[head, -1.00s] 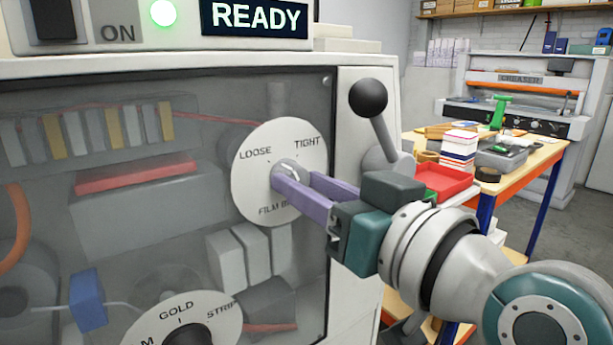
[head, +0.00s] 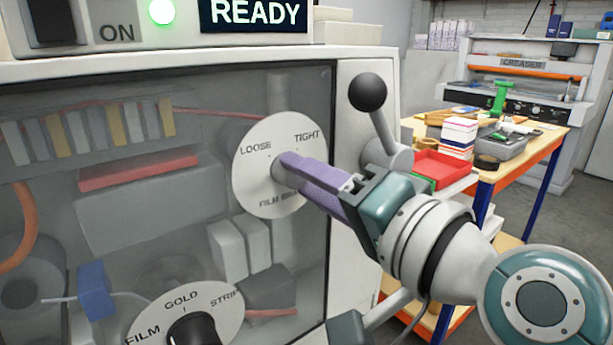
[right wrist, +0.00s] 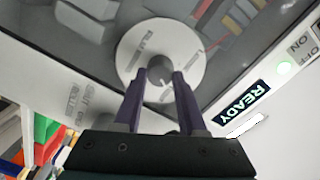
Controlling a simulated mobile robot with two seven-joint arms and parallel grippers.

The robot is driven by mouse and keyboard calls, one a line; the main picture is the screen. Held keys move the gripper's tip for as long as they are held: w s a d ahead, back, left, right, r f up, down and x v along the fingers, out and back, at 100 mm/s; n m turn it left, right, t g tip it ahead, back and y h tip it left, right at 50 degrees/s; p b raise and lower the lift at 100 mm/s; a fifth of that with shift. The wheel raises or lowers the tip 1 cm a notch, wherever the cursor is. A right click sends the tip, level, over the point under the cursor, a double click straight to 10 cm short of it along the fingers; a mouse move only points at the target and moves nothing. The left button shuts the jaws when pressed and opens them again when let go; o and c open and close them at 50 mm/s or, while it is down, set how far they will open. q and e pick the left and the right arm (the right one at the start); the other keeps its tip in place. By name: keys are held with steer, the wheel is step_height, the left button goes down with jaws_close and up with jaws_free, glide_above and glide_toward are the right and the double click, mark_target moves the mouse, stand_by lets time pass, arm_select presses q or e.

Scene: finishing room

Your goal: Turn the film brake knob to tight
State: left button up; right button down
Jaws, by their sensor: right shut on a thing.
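The film brake dial (head: 262,195) is a white disc on the machine's front, with LOOSE at upper left and TIGHT at upper right. Its small grey knob (right wrist: 159,72) is at the disc's middle. My right gripper (head: 284,170) is shut on the knob, its two purple fingers on either side of it, as the right wrist view also shows. In the head view the fingers hide most of the knob, and I cannot tell where its pointer stands. My left gripper is not in view.
A black-ball lever (head: 369,93) stands just right of the dial, close to my right gripper. Below is a second dial (head: 222,302) marked FILM, GOLD and STRIP. A READY display (head: 254,14) is above. A cluttered workbench (head: 547,140) stands to the right.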

steer(key=shift+m, duration=1.5)
steer(key=shift+c, duration=2.4)
jaws_free()
steer(key=v, duration=1)
